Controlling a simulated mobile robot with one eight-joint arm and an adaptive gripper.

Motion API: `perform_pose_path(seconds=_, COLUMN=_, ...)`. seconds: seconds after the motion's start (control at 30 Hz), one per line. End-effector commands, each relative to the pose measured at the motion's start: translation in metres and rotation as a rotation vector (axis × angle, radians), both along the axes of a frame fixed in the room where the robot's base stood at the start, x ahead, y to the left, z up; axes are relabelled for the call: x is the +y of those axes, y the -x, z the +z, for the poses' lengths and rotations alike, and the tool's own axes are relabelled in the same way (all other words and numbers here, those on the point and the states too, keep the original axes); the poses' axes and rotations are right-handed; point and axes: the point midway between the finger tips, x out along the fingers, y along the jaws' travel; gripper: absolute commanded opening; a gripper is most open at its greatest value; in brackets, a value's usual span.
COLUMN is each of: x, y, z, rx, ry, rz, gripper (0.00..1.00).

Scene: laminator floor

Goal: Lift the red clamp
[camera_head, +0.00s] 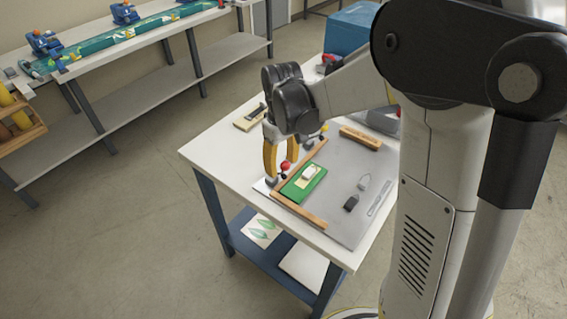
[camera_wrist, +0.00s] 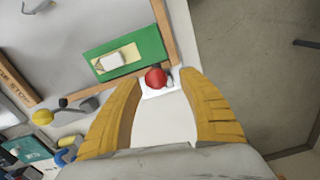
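The red clamp (camera_head: 285,165) shows as a round red knob beside the wooden strip at the near left of the worktable. In the wrist view the red knob (camera_wrist: 156,77) sits over a small white sheet, with a small grey metal part at its right; the rest of the clamp is hidden or too small to tell. My gripper (camera_head: 287,166) points down over it with its yellow fingers apart. In the wrist view the gripper (camera_wrist: 163,80) is open, and the knob appears between the fingertips. I cannot tell whether they touch it.
A green board (camera_head: 303,183) with a pale block lies right beside the knob, inside wooden strips (camera_head: 298,212) on a grey mat (camera_head: 345,200). A yellow-knobbed part (camera_wrist: 43,117) is near my left finger. A wooden block (camera_head: 361,138) and blue box (camera_head: 350,28) are farther back.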

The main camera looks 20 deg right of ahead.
Motion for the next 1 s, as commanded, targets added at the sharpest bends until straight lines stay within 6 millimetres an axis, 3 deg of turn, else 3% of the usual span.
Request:
perform_pose_path(seconds=0.33, x=-0.002, y=0.001, z=0.01, rx=0.002, ry=0.002, rz=-0.002, gripper=0.48)
perform_pose_path(seconds=0.73, x=-0.001, y=0.001, z=0.094, rx=0.001, ry=0.002, rz=0.0, gripper=0.48)
perform_pose_path(seconds=1.0, x=-0.001, y=0.001, z=0.12, rx=0.0, ry=0.001, rz=0.0, gripper=0.48)
